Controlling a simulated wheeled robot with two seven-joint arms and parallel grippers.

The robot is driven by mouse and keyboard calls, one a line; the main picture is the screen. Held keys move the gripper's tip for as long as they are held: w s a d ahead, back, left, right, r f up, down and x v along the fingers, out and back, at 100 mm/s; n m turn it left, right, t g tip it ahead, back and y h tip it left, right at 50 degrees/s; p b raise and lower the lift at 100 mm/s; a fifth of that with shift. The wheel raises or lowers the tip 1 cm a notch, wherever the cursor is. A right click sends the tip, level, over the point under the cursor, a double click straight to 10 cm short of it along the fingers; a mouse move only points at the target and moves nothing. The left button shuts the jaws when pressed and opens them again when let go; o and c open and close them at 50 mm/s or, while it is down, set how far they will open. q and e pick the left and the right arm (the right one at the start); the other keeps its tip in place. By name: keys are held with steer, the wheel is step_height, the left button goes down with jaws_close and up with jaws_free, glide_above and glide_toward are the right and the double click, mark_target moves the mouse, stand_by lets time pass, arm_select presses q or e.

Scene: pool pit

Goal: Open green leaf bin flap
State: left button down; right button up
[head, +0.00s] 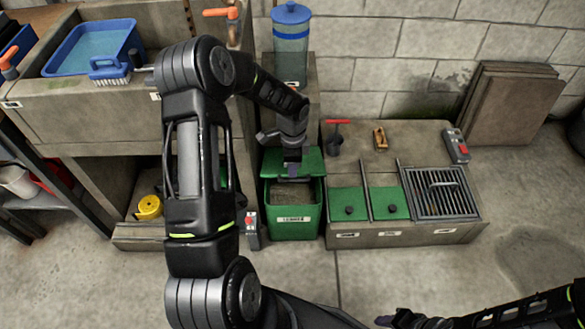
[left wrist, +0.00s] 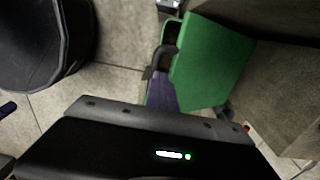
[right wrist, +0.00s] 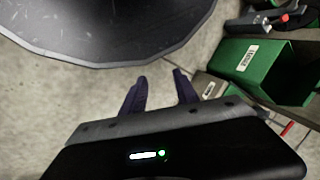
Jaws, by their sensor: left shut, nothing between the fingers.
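The green leaf bin (head: 296,226) stands on the floor in the middle of the head view, a white label on its front. Its green flap (head: 313,160) is raised at the back, and brownish contents show in the opening. The flap also shows large in the left wrist view (left wrist: 212,62). My left gripper (head: 292,172) is shut and empty over the back of the opening, close against the flap; whether it touches is unclear. Its purple fingers (left wrist: 160,92) lie beside the flap's edge. My right gripper (right wrist: 160,88) is open and empty, away from the bin (right wrist: 262,72).
Right of the bin is a low concrete block with two green lids (head: 349,204) and a metal grate (head: 440,192). A blue-lidded canister (head: 290,45) stands behind. A concrete counter with a blue tub (head: 92,47) is at left. The front floor is clear.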

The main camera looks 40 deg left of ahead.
steer(key=shift+c, duration=0.5)
steer(key=shift+w, duration=0.1)
steer(key=shift+c, duration=0.6)
steer(key=shift+w+a, duration=0.25)
steer(key=shift+c, duration=0.8)
steer(key=w+a+m+t, duration=0.1)
steer(key=w+a+m, duration=0.1)
steer(key=w+a, duration=0.1)
steer(key=w+a+m+t, duration=0.1)
steer(key=w+a+m, duration=0.2)
steer(key=a, duration=0.1)
steer(key=shift+w+a+m, duration=0.1)
steer(key=shift+w+m, duration=0.2)
steer(key=shift+w, duration=0.05)
jaws_close()
steer(key=w+a+r+m+t+y, duration=0.1)
steer(key=a+r+m+t, duration=0.1)
steer(key=a+m, duration=0.8)
steer(key=w+a+r+m+t+y, duration=0.1)
steer(key=a+r+m+t, duration=0.2)
steer(key=a+m, duration=0.8)
steer(key=a+r, duration=0.2)
steer(key=a, duration=0.6)
steer(key=shift+w, duration=0.15)
steer(key=shift+r, duration=0.1)
